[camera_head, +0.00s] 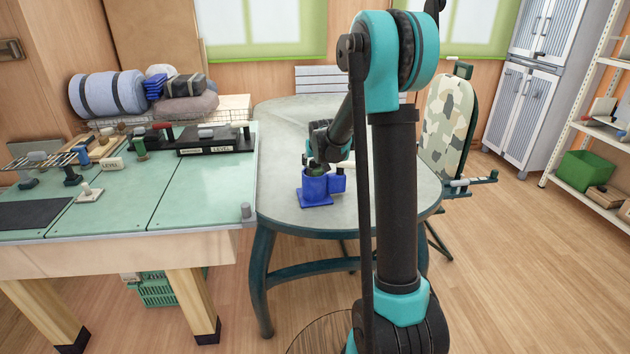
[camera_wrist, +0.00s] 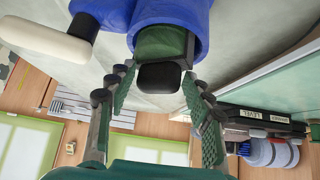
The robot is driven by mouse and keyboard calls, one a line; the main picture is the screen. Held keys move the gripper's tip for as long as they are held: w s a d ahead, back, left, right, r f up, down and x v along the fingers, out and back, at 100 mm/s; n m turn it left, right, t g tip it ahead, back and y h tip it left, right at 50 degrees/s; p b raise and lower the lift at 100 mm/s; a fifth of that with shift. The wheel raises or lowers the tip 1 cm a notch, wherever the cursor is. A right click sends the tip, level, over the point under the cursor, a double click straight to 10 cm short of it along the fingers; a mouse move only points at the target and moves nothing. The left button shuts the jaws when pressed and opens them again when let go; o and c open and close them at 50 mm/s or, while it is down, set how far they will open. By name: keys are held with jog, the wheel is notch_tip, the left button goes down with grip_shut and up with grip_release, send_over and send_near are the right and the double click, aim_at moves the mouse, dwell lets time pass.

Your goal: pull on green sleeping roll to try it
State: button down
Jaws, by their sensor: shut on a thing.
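The green sleeping roll (camera_wrist: 160,42) stands in a blue holder (camera_wrist: 200,20) and its upper end sticks out, with a black end piece facing the wrist camera. In the head view the blue holder (camera_head: 316,196) stands on the round grey table, with a smaller blue box (camera_head: 338,182) at its right side. A bit of the green roll (camera_head: 319,171) shows at its mouth. My gripper (camera_wrist: 158,78) has its fingers on both sides of the roll's end and is shut on it. In the head view my gripper (camera_head: 318,162) is above the holder. The roll's lower part is hidden.
The grey table (camera_head: 285,130) is mostly clear. A pale rod with a black end (camera_wrist: 45,38) shows in the wrist view.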

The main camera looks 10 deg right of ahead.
jog(key=shift+s+f, duration=0.1)
dwell(0.3)
jog(key=c, duration=0.6)
grip_release()
jog(key=v, duration=1.1)
jog(key=s+d+f+g, duration=0.1)
jog(key=s+f, duration=0.3)
jog(key=s, duration=0.7)
jog(key=s+d+f+g, duration=0.1)
jog(key=s+f, duration=0.4)
jog(key=s, duration=0.7)
jog(key=s+d+f+g, duration=0.1)
jog(key=s+f, duration=0.4)
jog(key=s, duration=0.7)
jog(key=shift+s+d+f+g, duration=0.1)
jog(key=shift+d+f+g, duration=0.05)
jog(key=shift+d+g, duration=0.3)
